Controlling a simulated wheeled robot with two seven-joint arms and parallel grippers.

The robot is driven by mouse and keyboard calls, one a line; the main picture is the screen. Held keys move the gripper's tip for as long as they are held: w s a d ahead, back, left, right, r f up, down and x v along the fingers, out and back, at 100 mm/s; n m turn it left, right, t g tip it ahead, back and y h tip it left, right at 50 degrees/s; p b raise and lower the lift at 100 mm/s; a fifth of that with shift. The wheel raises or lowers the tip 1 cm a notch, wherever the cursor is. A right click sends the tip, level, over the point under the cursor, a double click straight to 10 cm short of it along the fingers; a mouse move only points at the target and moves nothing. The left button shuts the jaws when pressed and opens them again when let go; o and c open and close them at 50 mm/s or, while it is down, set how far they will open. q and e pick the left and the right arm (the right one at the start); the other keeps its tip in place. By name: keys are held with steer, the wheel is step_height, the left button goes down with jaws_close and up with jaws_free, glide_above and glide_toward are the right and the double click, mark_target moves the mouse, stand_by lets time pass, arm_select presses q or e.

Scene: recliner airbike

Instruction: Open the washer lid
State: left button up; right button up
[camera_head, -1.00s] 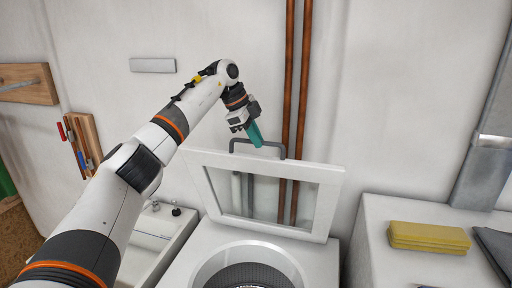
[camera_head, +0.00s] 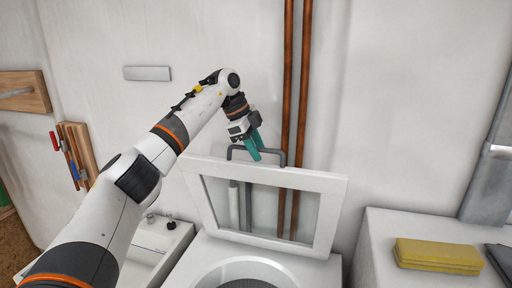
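The washer lid (camera_head: 331,216) is a white square frame with a see-through window. It stands raised, nearly upright, at the back of the white washer (camera_head: 196,268). A dark grey bracket-shaped handle (camera_head: 231,150) sits on its top edge. My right gripper is out of view. Part of the round drum opening (camera_head: 248,281) shows below the lid.
Copper pipes (camera_head: 295,90) run up the wall behind the lid. A yellow sponge-like block (camera_head: 438,255) lies on the white surface at right. A white sink-like unit (camera_head: 150,240) is at left, behind my arm. A tool board (camera_head: 77,150) hangs on the left wall.

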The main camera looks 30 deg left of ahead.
arm_select(q)
steer(key=shift+s+r, duration=0.35)
steer(key=shift+r, duration=0.1)
steer(key=v, duration=1.1)
steer(key=shift+b, duration=0.35)
steer(key=shift+w+a, duration=0.15)
steer(key=shift+w, duration=0.05)
